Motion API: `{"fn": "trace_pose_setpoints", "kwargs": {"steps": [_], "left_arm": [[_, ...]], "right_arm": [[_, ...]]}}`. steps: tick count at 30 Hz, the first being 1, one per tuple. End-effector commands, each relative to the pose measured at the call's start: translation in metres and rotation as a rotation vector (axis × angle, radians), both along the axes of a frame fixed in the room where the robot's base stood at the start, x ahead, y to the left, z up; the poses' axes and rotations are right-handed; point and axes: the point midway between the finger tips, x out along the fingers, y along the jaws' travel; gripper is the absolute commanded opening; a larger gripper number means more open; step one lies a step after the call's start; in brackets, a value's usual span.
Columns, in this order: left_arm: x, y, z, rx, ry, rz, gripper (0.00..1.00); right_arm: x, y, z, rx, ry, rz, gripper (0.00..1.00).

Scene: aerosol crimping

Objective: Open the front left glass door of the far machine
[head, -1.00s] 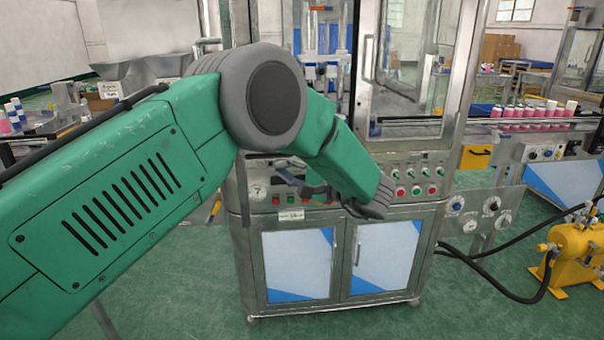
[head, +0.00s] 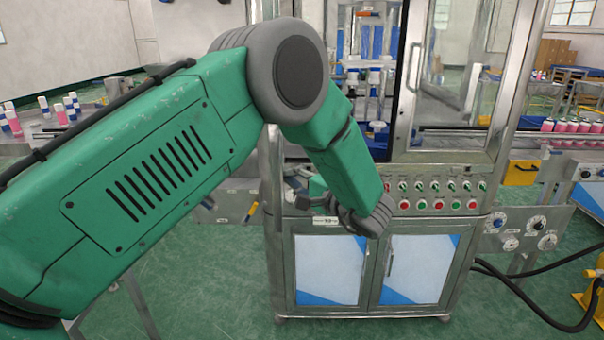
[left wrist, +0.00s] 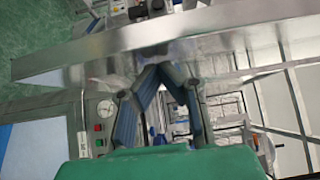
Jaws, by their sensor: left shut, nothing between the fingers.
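The far machine (head: 276,235) is a steel cabinet with a glazed upper part. Its right glass door (head: 455,75) shows a vertical handle (head: 413,85) on its left edge. Left of it the upper front shows blue and white parts inside; my left arm covers much of that side, and I cannot tell how the front left door stands. My left gripper (head: 300,195) is partly hidden behind my forearm, in front of the control panel. In the left wrist view its fingers (left wrist: 160,68) meet at the tips, empty, beside a long steel bar (left wrist: 205,38). My right gripper is out of view.
Buttons and knobs (head: 440,195) line the panel above two lower cabinet doors (head: 415,268). A side panel with gauges (head: 510,243) and black hoses stand to the right. A conveyor with pink bottles (head: 570,127) is behind right. Green floor is free in front.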

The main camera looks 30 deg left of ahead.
Motion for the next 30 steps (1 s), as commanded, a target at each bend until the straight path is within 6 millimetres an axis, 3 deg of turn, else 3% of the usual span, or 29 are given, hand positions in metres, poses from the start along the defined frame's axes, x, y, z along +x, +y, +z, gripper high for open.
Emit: {"fn": "trace_pose_setpoints", "kwargs": {"steps": [1,6,12,30], "left_arm": [[-0.007,0.009,0.007,0.002,0.006,-0.018,0.00],[-0.032,0.039,0.008,-0.006,0.011,-0.081,0.00],[-0.049,0.064,0.003,-0.007,0.008,-0.086,0.00],[-0.052,0.069,0.002,-0.007,0.006,-0.086,0.00]], "right_arm": [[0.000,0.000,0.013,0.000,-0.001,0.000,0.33],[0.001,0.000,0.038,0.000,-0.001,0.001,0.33],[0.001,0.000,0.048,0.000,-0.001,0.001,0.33],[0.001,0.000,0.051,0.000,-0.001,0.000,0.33]]}}
